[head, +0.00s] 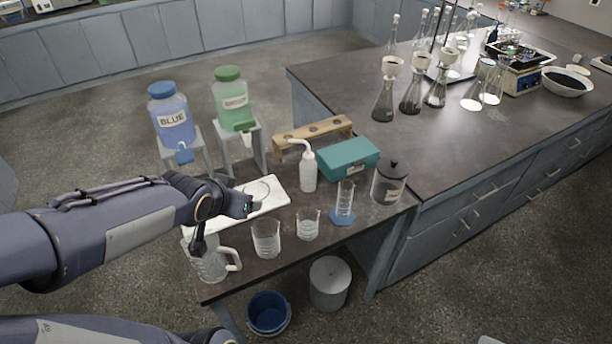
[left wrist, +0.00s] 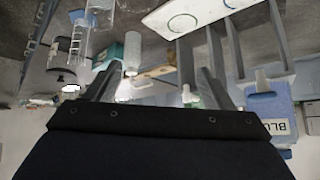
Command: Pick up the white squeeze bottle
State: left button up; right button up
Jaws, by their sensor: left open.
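The white squeeze bottle (head: 308,172) stands upright on the low dark bench, its bent spout pointing left. It stands in front of the wooden rack and left of the teal box. The left wrist view, which looks upside down, shows the bottle (left wrist: 132,50) left of centre, beyond the fingers. My left gripper (head: 243,206) is over the white tray, left of the bottle and apart from it. In the left wrist view its two fingers (left wrist: 158,78) are spread with nothing held between them. My right gripper is not in view.
A teal box (head: 347,160), a graduated cylinder (head: 345,198) and a lidded jar (head: 388,182) stand right of the bottle. Beakers (head: 307,225) and a jug line the front edge. Blue (head: 172,118) and green (head: 231,98) dispensers stand behind. The white tray (head: 268,200) lies left of the bottle.

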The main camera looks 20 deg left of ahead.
pick_arm(q)
jog(key=w+a+f+m+t+h, duration=0.2)
jog(key=w+f+m+t+h, duration=0.2)
jog(key=w+f, duration=0.3)
jog(key=shift+w+f+t+h, duration=0.15)
jog(key=shift+w+t+h, duration=0.45)
jog(key=shift+w, duration=0.5)
